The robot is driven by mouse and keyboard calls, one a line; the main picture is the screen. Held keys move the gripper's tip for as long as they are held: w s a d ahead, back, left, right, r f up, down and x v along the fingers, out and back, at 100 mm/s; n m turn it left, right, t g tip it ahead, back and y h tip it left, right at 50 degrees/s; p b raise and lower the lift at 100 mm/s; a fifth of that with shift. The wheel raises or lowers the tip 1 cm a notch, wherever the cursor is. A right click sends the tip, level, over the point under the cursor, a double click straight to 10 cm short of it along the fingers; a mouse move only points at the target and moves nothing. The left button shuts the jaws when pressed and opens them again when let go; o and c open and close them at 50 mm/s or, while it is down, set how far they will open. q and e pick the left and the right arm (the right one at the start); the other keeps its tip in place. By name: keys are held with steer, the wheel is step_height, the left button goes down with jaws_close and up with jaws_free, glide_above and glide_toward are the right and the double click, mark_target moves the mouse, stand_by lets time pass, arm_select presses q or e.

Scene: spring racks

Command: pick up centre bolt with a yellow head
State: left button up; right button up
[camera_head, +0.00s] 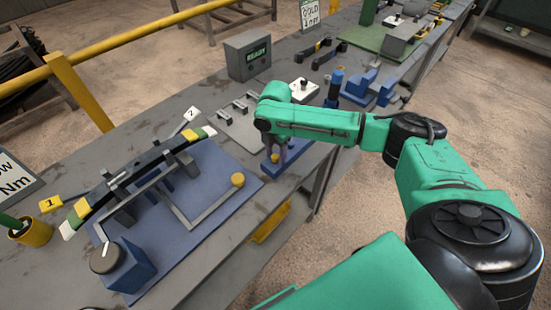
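A bolt with a yellow head (275,158) stands at a blue block (298,164) near the table's front edge. My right gripper (277,151) points down right at this yellow head, with its grey fingers close around or just above it. The fingers are small and partly hidden by my arm, so I cannot tell whether they grip it. Another round yellow piece (237,180) sits at the corner of a grey frame on the blue mat (208,225), left of the gripper. My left gripper is out of view.
A leaf-spring assembly (140,175) with green, yellow and white ends stands on the blue mat. A grey display box (247,54), a white plate (303,91) and blue blocks (360,88) stand behind my arm.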

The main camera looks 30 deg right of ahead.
steer(key=shift+w, duration=0.1)
jaws_close()
